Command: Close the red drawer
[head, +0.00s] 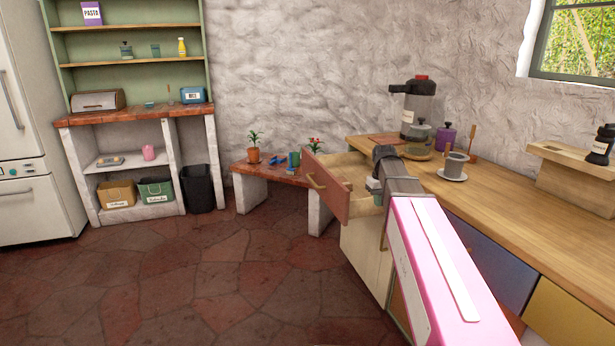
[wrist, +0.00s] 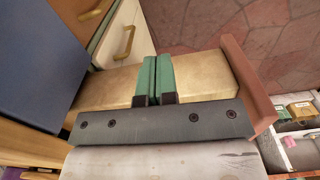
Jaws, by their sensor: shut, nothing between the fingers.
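In the head view my gripper (head: 375,192) is by the open drawer, partly hidden by my wrist.
A coffee machine (head: 421,107), jars and a cup (head: 455,164) stand on the counter (head: 490,205). Blue (head: 490,262) and yellow (head: 570,318) fronts are below. A low bench (head: 270,174) with plants stands beyond the drawer. The stone floor (head: 200,270) to the left is clear.

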